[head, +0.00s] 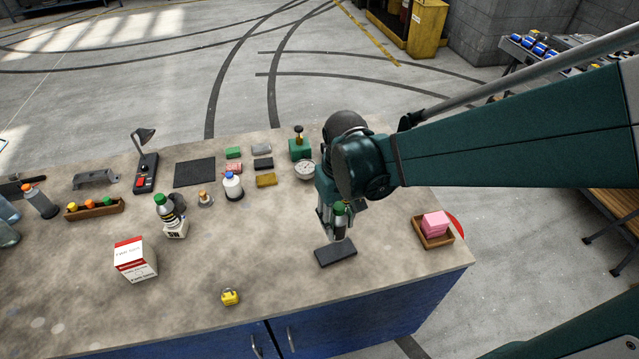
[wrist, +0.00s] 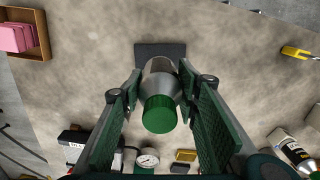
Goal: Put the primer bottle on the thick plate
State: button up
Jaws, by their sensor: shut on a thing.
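The primer bottle, grey with a green cap, is held upright between the fingers of my gripper (head: 337,220). In the head view the bottle (head: 340,226) shows just at the far edge of a dark, thick rectangular plate (head: 335,253). In the wrist view my gripper (wrist: 160,105) is shut on the bottle (wrist: 160,78), with the green cap toward the camera. The plate (wrist: 146,50) lies behind the bottle's lower end there. I cannot tell whether the bottle's base touches the plate, as the base is partly hidden.
A wooden tray with pink blocks (head: 434,224) stands to the right. A yellow padlock (head: 230,297) lies at the front edge. A round gauge (head: 305,170) and a green-capped dark bottle (head: 165,209) stand left of my arm.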

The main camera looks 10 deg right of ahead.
aim_at(340, 207)
jog(key=shift+f, duration=2.2)
jog(key=shift+f, duration=0.1)
jog(key=shift+f+b, duration=0.5)
jog(key=shift+f, duration=1.5)
jog(key=shift+f, duration=0.2)
jog(key=o, duration=1)
jog(key=shift+o, duration=0.2)
jog(key=shift+r, duration=0.3)
jog(key=shift+r+p, duration=0.75)
jog(key=shift+r, duration=5.2)
jog(key=shift+r, duration=0.1)
